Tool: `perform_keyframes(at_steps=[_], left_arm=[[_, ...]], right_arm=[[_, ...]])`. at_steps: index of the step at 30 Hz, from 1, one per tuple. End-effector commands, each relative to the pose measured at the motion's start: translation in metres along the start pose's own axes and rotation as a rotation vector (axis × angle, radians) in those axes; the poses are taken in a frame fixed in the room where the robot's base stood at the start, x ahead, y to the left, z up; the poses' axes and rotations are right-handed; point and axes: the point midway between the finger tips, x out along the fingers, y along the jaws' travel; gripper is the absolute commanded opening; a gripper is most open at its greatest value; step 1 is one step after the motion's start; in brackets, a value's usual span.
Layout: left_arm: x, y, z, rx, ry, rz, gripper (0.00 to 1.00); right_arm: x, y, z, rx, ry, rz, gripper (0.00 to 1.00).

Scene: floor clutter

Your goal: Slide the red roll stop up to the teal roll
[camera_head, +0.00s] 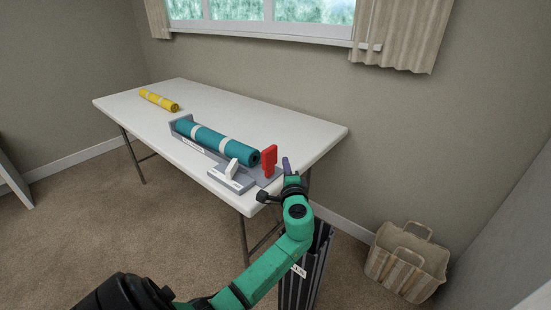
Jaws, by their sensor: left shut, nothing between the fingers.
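The teal roll (213,142) lies in a grey cradle (182,126) on the white table, with two pale bands around it. The red roll stop (269,161) stands upright near the roll's near right end. A narrow gap seems to show between them, but I cannot tell exactly how wide. My left gripper (286,164) is shut and empty, just right of the red stop at the table's near right edge. From this view I cannot tell whether it touches the stop. My right gripper is not in view.
A grey block with a white lever (232,169) sits in front of the cradle. A yellow roll (159,100) lies at the table's far left. The white table (290,122) is clear behind the cradle. A striped bag (407,262) stands on the floor at right.

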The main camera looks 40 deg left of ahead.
Motion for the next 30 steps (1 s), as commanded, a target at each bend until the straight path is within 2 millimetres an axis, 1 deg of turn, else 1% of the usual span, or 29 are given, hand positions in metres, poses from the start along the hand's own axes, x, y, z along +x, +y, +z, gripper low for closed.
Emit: perform_keyframes(at_steps=[1,3,7,11,20,22,30], left_arm=[[0.011,-0.002,0.001,0.000,-0.002,-0.001,0.00],[0.021,-0.002,0.011,0.004,-0.002,-0.001,0.00],[0.033,-0.001,0.023,0.001,-0.001,0.001,0.00],[0.038,0.001,0.028,0.000,0.001,0.002,0.00],[0.039,0.002,0.029,-0.001,0.001,0.002,0.00],[0.043,0.002,0.033,0.001,0.000,0.001,0.00],[0.082,0.004,0.072,0.001,-0.003,0.000,0.00]], right_arm=[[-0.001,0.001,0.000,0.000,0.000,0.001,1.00],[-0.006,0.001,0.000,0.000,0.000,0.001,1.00],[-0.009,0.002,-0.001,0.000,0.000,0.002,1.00],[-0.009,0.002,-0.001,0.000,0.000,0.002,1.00],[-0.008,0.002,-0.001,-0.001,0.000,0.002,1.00],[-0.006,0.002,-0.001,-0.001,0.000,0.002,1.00],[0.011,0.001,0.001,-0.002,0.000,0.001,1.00]])
